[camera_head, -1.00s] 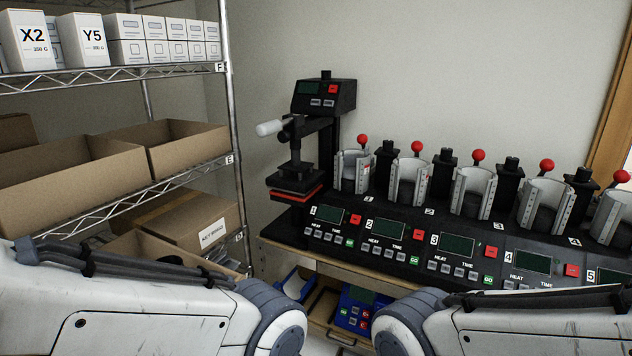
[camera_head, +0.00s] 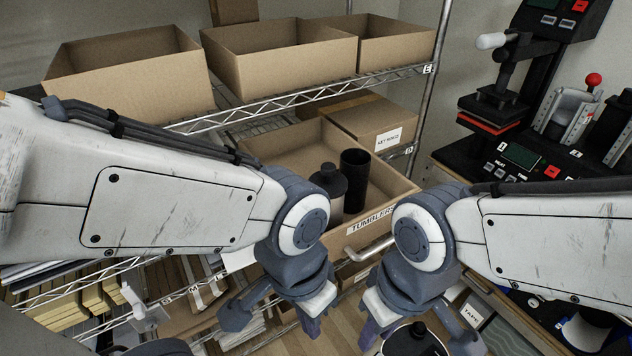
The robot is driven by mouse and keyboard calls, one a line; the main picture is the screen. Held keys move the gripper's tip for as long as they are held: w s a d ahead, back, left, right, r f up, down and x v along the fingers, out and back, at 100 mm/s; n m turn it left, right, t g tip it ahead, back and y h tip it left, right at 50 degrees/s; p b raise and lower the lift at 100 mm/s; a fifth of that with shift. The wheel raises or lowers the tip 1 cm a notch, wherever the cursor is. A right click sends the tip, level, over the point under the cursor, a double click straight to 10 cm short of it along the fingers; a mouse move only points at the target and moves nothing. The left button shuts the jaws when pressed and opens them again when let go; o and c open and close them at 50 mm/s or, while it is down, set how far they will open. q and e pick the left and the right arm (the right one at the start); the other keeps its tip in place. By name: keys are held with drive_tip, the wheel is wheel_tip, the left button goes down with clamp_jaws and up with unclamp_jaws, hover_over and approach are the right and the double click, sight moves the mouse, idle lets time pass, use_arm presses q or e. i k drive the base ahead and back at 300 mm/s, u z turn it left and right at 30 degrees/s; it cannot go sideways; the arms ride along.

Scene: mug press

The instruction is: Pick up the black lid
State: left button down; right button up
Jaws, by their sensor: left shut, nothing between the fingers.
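A dark tumbler with a black, knobbed top (camera_head: 328,177), which looks like a lid, stands in the cardboard box labelled TUMBLERS (camera_head: 400,190). A plain black cylinder (camera_head: 355,180) stands just behind it to the right. I see no separate black lid for certain. My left gripper (camera_head: 310,328) points down, shut and empty, below and in front of the box. My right gripper (camera_head: 368,335) points down to its right, apart from the box; its jaw gap is unclear. A round black object (camera_head: 415,338) shows at the bottom edge, partly hidden; I cannot tell what it is.
Open cardboard boxes (camera_head: 280,65) fill the wire shelf above. A closed box (camera_head: 375,128) sits behind the tumbler box. The counter with a black-and-red press (camera_head: 495,110) stands at the right. Lower shelves hold flat stock (camera_head: 90,308). Wood floor (camera_head: 345,330) shows between my grippers.

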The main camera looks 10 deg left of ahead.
sight(354, 163)
drive_tip(key=k, duration=1.25)
drive_tip(key=u, duration=0.35)
drive_tip(key=i, duration=1.55)
drive_tip(key=z, duration=0.5)
